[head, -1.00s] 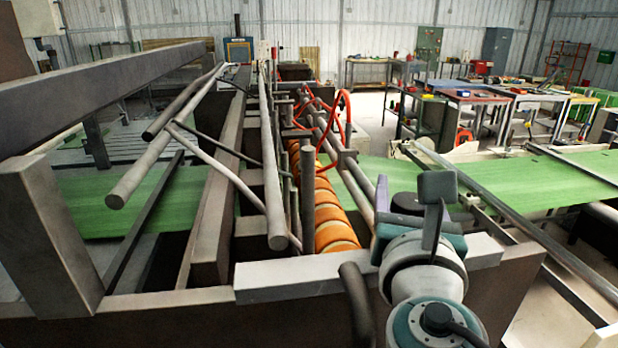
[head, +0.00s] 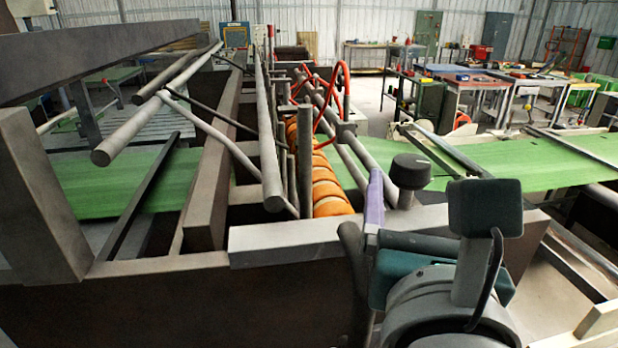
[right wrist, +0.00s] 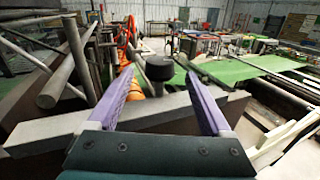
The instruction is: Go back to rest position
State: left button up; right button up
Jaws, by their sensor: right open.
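My right gripper (head: 430,205) is at the lower right of the head view, in front of the machine's near crossbar. Its jaws are spread and nothing is between them. In the right wrist view the two purple-lined fingers (right wrist: 160,80) stand well apart. A black round knob (head: 411,171) on a post shows beyond the gripper; in the right wrist view the knob (right wrist: 160,68) appears in the gap between the fingers, farther off. I cannot tell its exact distance. My left gripper is in neither view.
The near grey crossbar (head: 290,240) spans the machine front. Orange rollers (head: 328,190) and red hoses (head: 335,95) lie behind it. A green belt (head: 500,170) extends to the right, with metal rails beside it. Work tables (head: 470,85) stand far back.

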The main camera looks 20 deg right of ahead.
jog(key=shift+s+a, duration=0.3)
jog(key=shift+s, duration=0.2)
jog(key=s+d+f+m+g+y, duration=0.2)
jog(key=s+d+f+m+g, duration=0.55)
jog(key=m, duration=0.95)
jog(key=s+a+f+m+g+y, duration=0.4)
jog(key=s+a+m+y, duration=0.3)
jog(key=a+m, duration=0.15)
notch_tip(320, 180, up, 16)
jog(key=a+y+p, duration=0.1)
jog(key=a+p, duration=0.1)
jog(key=p, duration=1.4)
jog(key=shift+s+m, duration=0.3)
jog(key=shift+m, duration=0.15)
